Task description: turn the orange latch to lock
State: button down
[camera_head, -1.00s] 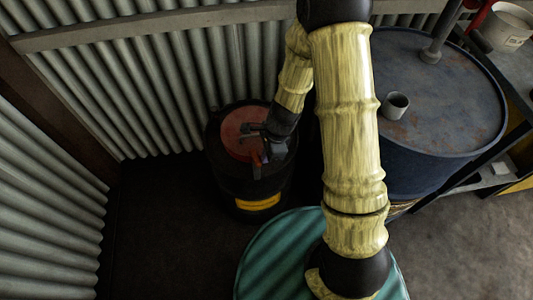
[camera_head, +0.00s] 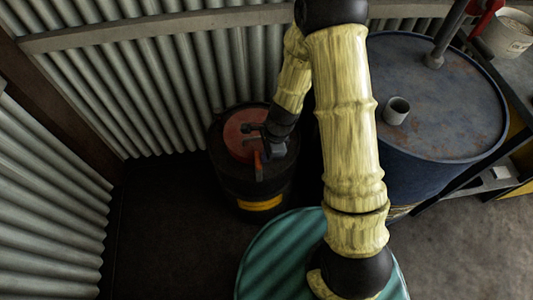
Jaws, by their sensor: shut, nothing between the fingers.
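The orange latch (camera_head: 258,163) shows as a narrow upright strip at the front edge of a red round lid (camera_head: 238,137). The lid sits on a black drum (camera_head: 238,184) with a yellow-orange label, in the corner by the corrugated wall. My gripper (camera_head: 256,139) is over the right part of the lid, just behind and above the latch. It is shut and empty. My wrist hides the lid's right side. I cannot tell whether the fingers touch the latch.
A blue drum (camera_head: 450,110) with a rusty top and a small grey cup (camera_head: 396,110) stands to the right. A teal drum top (camera_head: 275,250) is in front. Corrugated walls (camera_head: 140,90) close in behind and left. Dark floor left of the black drum is clear.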

jog(key=p+v, duration=0.7)
jog(key=v, duration=0.2)
jog(key=shift+s+r, duration=0.2)
jog(key=shift+r, duration=0.1)
jog(key=shift+w+d, duration=0.15)
jog(key=s+d+r+n+t+h, duration=0.1)
jog(key=s+d+r+n, duration=0.1)
jog(key=r+n, duration=0.3)
jog(key=s+d+r+n+t+h, duration=0.1)
jog(key=s+d+r+n, duration=0.2)
jog(key=d+r+n, duration=0.2)
jog(key=s+d+r+n+t+p, duration=0.1)
jog(key=s+d+r+n, duration=0.1)
jog(key=r+n, duration=0.4)
notch_tip(320, 180, up, 3)
jog(key=shift+s+d+r+h, duration=0.15)
jog(key=shift+s+d+h, duration=0.2)
jog(key=shift+d, duration=0.5)
jog(key=shift+w, duration=0.1)
